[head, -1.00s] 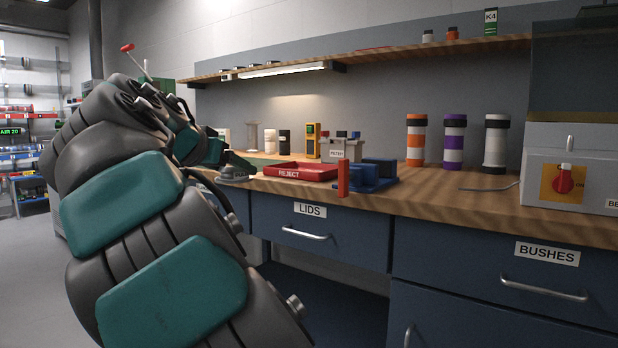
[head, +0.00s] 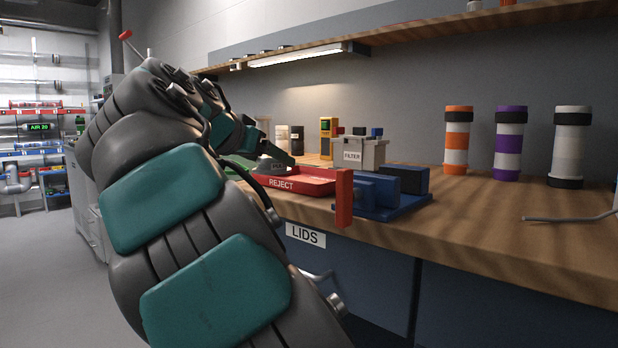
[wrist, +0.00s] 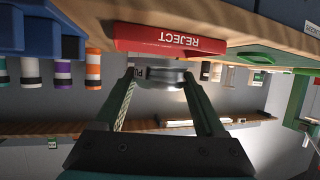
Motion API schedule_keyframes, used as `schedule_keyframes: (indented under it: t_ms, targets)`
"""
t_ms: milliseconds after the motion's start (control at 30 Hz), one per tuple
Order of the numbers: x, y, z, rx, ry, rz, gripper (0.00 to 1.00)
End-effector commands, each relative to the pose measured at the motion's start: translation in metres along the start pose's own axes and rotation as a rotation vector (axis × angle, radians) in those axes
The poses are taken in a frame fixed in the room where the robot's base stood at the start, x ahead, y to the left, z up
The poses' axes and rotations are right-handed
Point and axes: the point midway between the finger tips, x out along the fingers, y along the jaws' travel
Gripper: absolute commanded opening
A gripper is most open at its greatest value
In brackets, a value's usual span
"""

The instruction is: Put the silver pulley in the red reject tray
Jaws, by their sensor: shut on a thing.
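The silver pulley (wrist: 163,78) is between the two fingers of my gripper (wrist: 160,82) in the wrist view, and the gripper is shut on it. The red reject tray (head: 318,187) lies on the bench near its front edge in the head view. It also shows in the wrist view (wrist: 150,45), upside down, just beyond the fingertips. In the head view my gripper is at the left end of the tray, partly hidden by my arm. I cannot tell whether the pulley is over the tray or beside it.
A blue vise (head: 380,200) with a red part stands just right of the tray. A grey FILTER box (head: 358,155) is behind it. Orange (head: 457,140), purple (head: 508,143) and white (head: 570,145) banded tubes stand farther right. A shelf (head: 420,38) runs above.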

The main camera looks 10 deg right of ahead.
Motion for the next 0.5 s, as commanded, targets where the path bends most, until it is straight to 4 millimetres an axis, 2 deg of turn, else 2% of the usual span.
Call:
schedule_keyframes:
  t_ms: [500]
  targets:
    - [0.083,-0.027,-0.025,-0.001,-0.003,0.001,0.0]
